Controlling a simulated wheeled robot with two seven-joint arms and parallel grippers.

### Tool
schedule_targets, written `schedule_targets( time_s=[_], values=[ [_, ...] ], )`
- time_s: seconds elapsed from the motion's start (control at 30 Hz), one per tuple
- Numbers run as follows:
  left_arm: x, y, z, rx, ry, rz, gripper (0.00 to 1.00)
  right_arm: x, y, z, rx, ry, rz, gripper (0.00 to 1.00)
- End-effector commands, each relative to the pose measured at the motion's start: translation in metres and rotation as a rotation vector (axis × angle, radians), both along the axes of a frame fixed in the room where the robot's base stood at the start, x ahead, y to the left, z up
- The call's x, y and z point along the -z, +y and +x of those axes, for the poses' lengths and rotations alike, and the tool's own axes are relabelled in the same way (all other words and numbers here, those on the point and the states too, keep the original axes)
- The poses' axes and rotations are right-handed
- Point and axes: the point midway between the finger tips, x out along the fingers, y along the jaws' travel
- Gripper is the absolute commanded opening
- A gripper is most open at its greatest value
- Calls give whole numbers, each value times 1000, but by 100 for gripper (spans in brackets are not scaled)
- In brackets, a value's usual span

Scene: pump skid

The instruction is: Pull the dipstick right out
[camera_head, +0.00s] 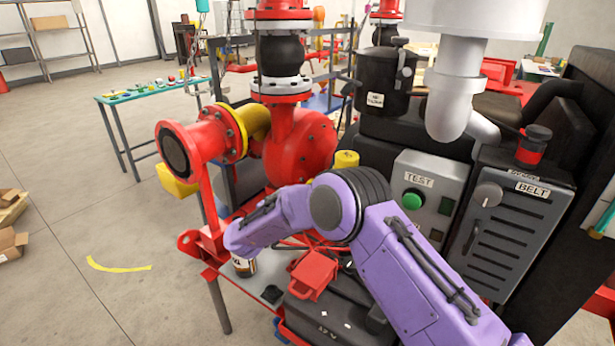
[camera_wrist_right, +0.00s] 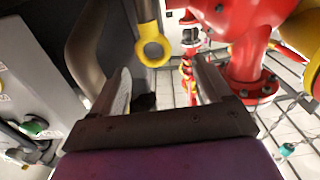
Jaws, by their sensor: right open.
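My right gripper (camera_wrist_right: 163,75) is open and empty, one finger on each side of the ring in the picture. The ring appears just beyond the fingertips, nearer the left finger; I cannot tell the exact depth gap. In the head view my purple right arm hides the gripper and I cannot make out the ring. My left gripper is not in view.
Red pump pipework (camera_head: 300,145) stands left of my arm in the head view. A grey TEST box (camera_head: 425,185) with a green button and a vented BELT box (camera_head: 515,225) stand at right. A red container (camera_head: 313,272) lies below my arm. Open floor lies left.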

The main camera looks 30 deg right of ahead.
Motion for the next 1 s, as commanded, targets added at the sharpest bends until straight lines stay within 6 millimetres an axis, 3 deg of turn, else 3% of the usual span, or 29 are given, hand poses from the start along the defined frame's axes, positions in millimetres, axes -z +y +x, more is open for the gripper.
schedule_targets(
  time_s=[0.5,0.83,0.87,1.0],
  values=[
    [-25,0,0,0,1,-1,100,0,-85,38,-3,1,1,78],
    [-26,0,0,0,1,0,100,0,-94,40,-2,0,0,78],
    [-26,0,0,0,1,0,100,0,-94,40,-2,0,0,71],
    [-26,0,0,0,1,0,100,1,-94,40,-1,1,0,25]
  ],
)
